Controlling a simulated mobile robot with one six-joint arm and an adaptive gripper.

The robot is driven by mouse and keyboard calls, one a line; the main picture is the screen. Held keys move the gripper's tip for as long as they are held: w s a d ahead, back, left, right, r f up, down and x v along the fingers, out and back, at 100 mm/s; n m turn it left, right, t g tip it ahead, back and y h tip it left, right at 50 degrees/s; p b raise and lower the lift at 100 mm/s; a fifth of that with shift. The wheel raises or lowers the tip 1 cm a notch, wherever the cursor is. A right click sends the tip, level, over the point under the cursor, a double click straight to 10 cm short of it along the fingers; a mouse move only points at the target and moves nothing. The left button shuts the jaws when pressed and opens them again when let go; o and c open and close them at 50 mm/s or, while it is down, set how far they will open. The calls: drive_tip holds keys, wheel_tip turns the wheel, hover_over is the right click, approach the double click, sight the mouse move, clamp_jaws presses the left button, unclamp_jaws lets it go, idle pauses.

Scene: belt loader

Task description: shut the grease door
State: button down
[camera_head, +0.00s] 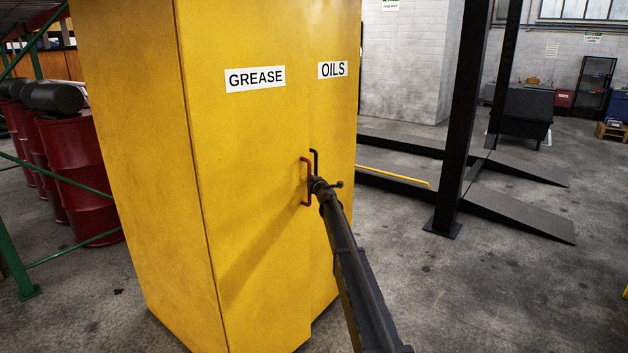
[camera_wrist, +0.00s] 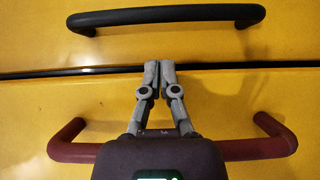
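The grease door (camera_head: 245,170) is the left door of a tall yellow cabinet, with a white GREASE label and a red handle (camera_head: 305,182). It stands nearly flush with the oils door (camera_head: 335,110); a thin dark seam shows between them, and I cannot tell whether it is fully shut. My gripper (camera_head: 316,182) is at the red handle. In the wrist view my gripper (camera_wrist: 160,70) has its fingers together and empty, tips by the seam. Its body hides the middle of the red handle (camera_wrist: 262,146); contact with the door is unclear.
The oils door's black handle (camera_wrist: 165,17) lies just beyond my fingertips. Red drums (camera_head: 85,170) and a green rack (camera_head: 22,275) stand left of the cabinet. A black post (camera_head: 462,120) and ramps (camera_head: 520,212) stand to the right. Floor in front right is clear.

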drive_tip(key=shift+s+a, duration=0.1)
drive_tip(key=shift+a, duration=0.3)
drive_tip(key=s+d, duration=1)
drive_tip(key=shift+s, duration=0.15)
idle(0.4)
